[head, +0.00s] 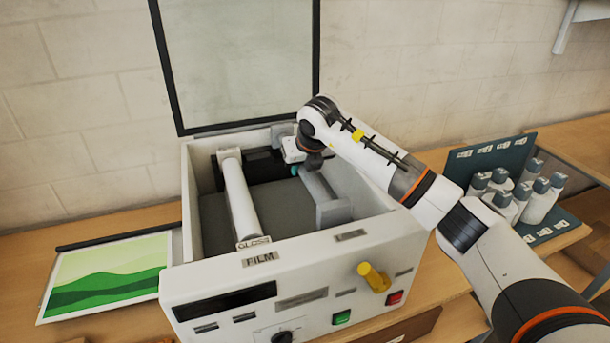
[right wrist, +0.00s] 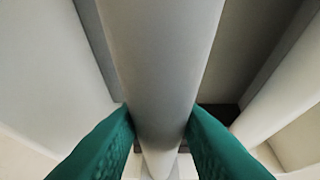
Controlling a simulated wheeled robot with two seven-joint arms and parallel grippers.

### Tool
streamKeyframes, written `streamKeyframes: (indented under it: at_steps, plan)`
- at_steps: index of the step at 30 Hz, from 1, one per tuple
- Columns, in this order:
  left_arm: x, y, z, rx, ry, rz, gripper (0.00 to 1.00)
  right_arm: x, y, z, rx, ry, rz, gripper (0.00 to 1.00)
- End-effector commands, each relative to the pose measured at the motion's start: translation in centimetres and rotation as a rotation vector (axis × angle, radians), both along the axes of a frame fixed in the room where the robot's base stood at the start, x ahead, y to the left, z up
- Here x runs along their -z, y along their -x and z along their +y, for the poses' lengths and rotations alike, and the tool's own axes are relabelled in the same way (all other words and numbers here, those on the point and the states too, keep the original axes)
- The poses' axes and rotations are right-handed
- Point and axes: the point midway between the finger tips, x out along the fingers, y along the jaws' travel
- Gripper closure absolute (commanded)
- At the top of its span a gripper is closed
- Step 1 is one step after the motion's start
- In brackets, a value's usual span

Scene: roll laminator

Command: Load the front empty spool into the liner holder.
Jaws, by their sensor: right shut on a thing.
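My right gripper (head: 298,172) reaches down into the open laminator (head: 300,268) at its right side. In the right wrist view its teal fingers (right wrist: 160,125) are shut on a plain grey empty spool (right wrist: 162,60), one on each side. In the head view the spool (head: 318,186) lies lengthwise in the right part of the machine, its near end by a grey block (head: 334,213). I cannot tell whether it is seated in the liner holder. The arm and gripper hide its far end. My left gripper is not in view.
A white film roll (head: 238,195) labelled GLOSS lies to the left inside the machine. The raised clear lid (head: 240,60) stands behind. White bottles (head: 520,195) stand on a dark rack at right. A green print (head: 108,275) lies at left.

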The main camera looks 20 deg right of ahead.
Motion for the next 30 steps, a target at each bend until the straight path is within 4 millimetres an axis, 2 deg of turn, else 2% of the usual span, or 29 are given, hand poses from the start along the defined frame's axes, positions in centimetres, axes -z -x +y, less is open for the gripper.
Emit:
streamKeyframes:
  at_steps: [5, 12, 23, 24, 27, 30]
  plan:
    - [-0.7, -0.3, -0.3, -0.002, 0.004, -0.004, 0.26, 1.3, 0.0, -0.1, 0.002, 0.001, 0.002, 0.97]
    - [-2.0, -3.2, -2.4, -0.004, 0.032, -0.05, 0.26, 4.2, 0.0, -0.1, 0.001, 0.0, 0.0, 0.97]
    - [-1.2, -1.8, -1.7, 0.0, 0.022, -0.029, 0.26, 4.8, 0.0, -0.1, 0.001, 0.0, -0.001, 0.97]
    - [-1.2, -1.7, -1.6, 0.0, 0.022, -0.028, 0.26, 4.7, 0.0, -0.1, 0.002, 0.001, 0.0, 0.69]
    - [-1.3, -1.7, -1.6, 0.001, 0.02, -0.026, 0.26, 4.7, 0.0, -0.1, 0.002, 0.001, 0.0, 0.52]
    - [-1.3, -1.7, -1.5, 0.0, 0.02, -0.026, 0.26, 4.6, 0.0, -0.1, 0.002, 0.001, 0.0, 0.5]
